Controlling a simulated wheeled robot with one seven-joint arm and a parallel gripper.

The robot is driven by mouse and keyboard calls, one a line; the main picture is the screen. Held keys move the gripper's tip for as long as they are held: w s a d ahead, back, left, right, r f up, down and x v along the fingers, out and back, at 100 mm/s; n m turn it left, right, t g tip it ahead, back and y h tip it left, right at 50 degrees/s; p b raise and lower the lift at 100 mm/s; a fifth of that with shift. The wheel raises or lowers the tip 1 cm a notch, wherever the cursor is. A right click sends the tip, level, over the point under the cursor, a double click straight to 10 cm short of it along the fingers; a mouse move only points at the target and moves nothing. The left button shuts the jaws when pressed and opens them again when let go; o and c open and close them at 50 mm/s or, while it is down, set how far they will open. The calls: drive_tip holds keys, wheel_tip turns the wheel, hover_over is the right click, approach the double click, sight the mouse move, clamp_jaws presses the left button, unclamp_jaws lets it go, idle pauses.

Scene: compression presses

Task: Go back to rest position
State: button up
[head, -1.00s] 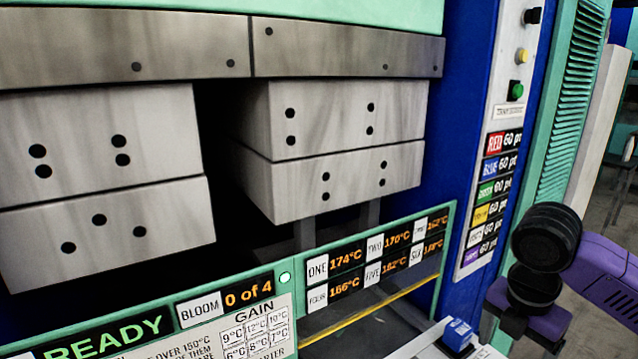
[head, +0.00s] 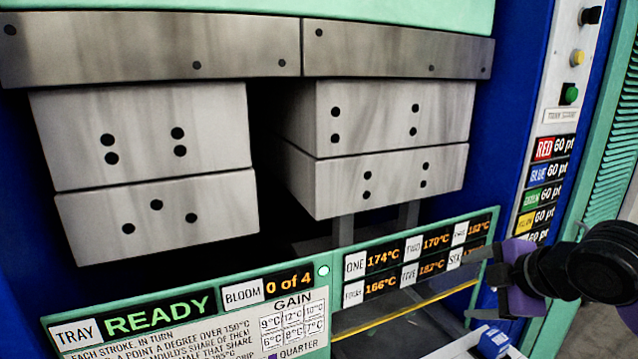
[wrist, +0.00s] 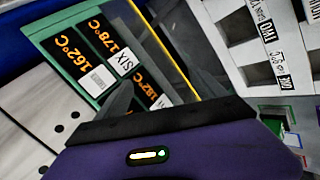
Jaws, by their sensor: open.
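My gripper (head: 494,274) shows at the right of the head view, pointing left. It is in front of the right end of the temperature panel (head: 410,256) and covers part of its last labels. In the wrist view its two grey fingers (wrist: 166,97) stand apart with nothing seen between them. The panel's readings (wrist: 118,58) lie beyond the fingers there, tilted.
The press has two pairs of grey platens (head: 160,135) above a dark gap. A green sign panel (head: 190,310) reads "TRAY READY" and "BLOOM 0 of 4". A blue block (head: 494,343) sits at the bottom edge, below my gripper. A button column (head: 560,95) stands right.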

drive_tip(key=s+a+r+m+t+y, duration=0.1)
drive_tip(key=a+r+m+t+y, duration=0.2)
drive_tip(key=a+r+m+t, duration=0.8)
drive_tip(key=s+f+m+g+h, duration=0.1)
drive_tip(key=s+f+m, duration=0.1)
drive_tip(key=s+f, duration=0.6)
drive_tip(key=s+f+m+g+h, duration=0.1)
drive_tip(key=s+f, duration=0.8)
drive_tip(key=s, duration=1.2)
drive_tip(key=s+a+f+m+g+h, duration=0.1)
drive_tip(key=s+f+m+g+h, duration=0.1)
drive_tip(key=s+f, duration=0.6)
drive_tip(key=s+g, duration=0.1)
drive_tip(key=s, duration=0.5)
drive_tip(key=shift+s+f+m+h, duration=0.3)
drive_tip(key=shift+h, duration=0.1)
